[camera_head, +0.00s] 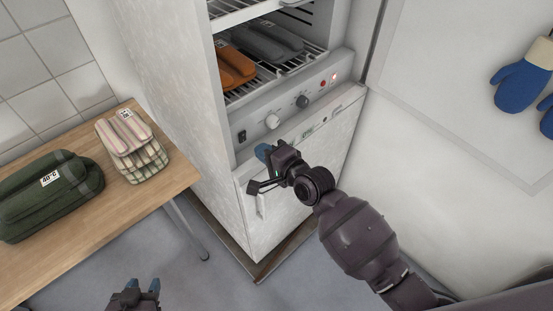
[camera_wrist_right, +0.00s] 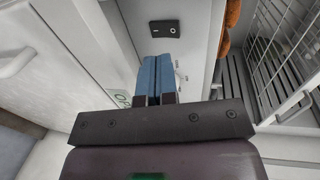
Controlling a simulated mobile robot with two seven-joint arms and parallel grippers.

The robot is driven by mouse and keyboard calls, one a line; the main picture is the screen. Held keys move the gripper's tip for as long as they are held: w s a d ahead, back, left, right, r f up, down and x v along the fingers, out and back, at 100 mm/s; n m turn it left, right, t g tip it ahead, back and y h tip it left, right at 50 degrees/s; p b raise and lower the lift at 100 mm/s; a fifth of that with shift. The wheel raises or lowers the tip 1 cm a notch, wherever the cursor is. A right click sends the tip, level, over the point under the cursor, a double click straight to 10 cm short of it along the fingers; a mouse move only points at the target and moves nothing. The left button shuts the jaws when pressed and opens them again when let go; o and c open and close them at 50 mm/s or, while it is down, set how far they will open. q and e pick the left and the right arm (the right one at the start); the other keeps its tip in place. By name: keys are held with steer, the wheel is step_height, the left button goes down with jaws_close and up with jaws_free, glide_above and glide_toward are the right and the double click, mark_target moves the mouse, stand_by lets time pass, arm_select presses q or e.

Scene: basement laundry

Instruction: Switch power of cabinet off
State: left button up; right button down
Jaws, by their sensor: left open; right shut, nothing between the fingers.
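The cabinet (camera_head: 190,110) is a tall white unit with an open shelf compartment above a control panel (camera_head: 290,101). A black rocker switch (camera_head: 242,136) sits at the panel's left end and shows close ahead of my right gripper in the right wrist view (camera_wrist_right: 165,30). A small red light (camera_head: 334,77) glows at the panel's right end. My right gripper (camera_head: 263,151) is shut and empty, its blue fingertips (camera_wrist_right: 162,62) just below and right of the switch in the head view, seemingly apart from it. My left gripper (camera_head: 142,286) is open and empty, low over the floor.
Two knobs, one white (camera_head: 271,121) and one dark (camera_head: 302,101), sit on the panel. Orange (camera_head: 234,67) and grey (camera_head: 268,40) bundles lie on the rack. A wooden table (camera_head: 110,205) at left holds green (camera_head: 50,195) and striped (camera_head: 130,146) bundles. Blue gloves (camera_head: 523,83) hang at right.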

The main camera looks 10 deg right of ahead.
mark_target(244, 135)
steer(key=x, duration=0.3)
steer(key=shift+w+a+r, duration=0.25)
steer(key=shift+w+r, duration=0.1)
steer(key=shift+w+a, duration=0.35)
steer(key=shift+w, duration=0.15)
steer(key=shift+r, duration=0.1)
steer(key=shift+w+a+r, duration=0.2)
steer(key=shift+w+r, duration=0.05)
steer(key=shift+w, duration=0.05)
steer(key=shift+f, duration=0.15)
steer(key=shift+s+d, duration=0.1)
